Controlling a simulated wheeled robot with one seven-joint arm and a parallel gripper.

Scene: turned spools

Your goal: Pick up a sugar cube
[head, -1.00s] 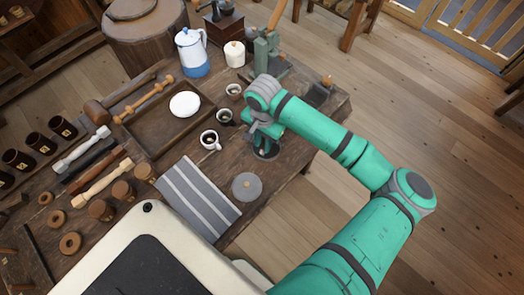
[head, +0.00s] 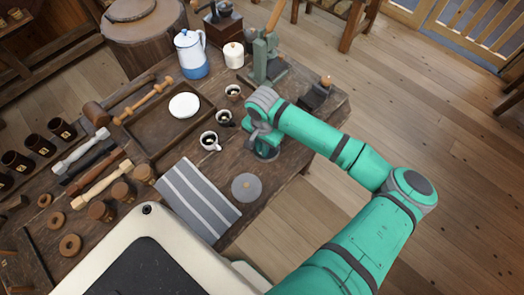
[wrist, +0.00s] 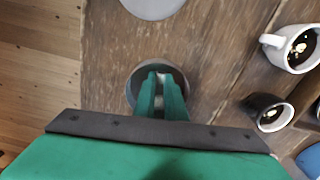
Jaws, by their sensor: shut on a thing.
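A small dark round bowl (wrist: 134,92) stands on the wooden table, and its rim also shows under my arm in the head view (head: 275,153). My gripper (wrist: 160,80) points down into the bowl, with its green fingers close together. A pale bit, the sugar cube (wrist: 160,77), shows between the fingertips, and my gripper is shut on it. The fingers hide most of the cube and part of the bowl's inside. In the head view my gripper (head: 262,147) is largely hidden by my own wrist.
A grey round disc (head: 247,187) lies beside the bowl, near a striped cloth (head: 197,198). A white cup (head: 210,141) and dark cups (head: 224,118) stand close by. A tray with a white saucer (head: 184,105) and a blue-white pot (head: 191,53) are farther back.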

